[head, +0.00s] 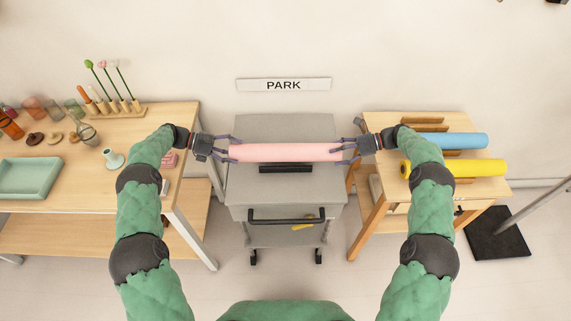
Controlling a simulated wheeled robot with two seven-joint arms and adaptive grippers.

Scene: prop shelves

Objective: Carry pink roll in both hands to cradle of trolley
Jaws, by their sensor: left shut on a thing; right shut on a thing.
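The pink roll (285,152) is held level between my two grippers, over the grey trolley (240,198). My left gripper (228,149) is shut on the roll's left end. My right gripper (346,151) is shut on its right end. The trolley stands below the PARK sign, with a dark handle (286,220) at its front. A black bar (286,169) shows on the trolley top just in front of the roll; it may be part of the cradle. The roll hides part of the trolley top, and I cannot tell the gap beneath it.
A wooden rack (372,225) on the right holds a blue roll (465,141) and a yellow roll (470,168). A wooden table (85,190) on the left bears a green tray (35,177), bottles and tools. A black stand base (497,235) is at far right.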

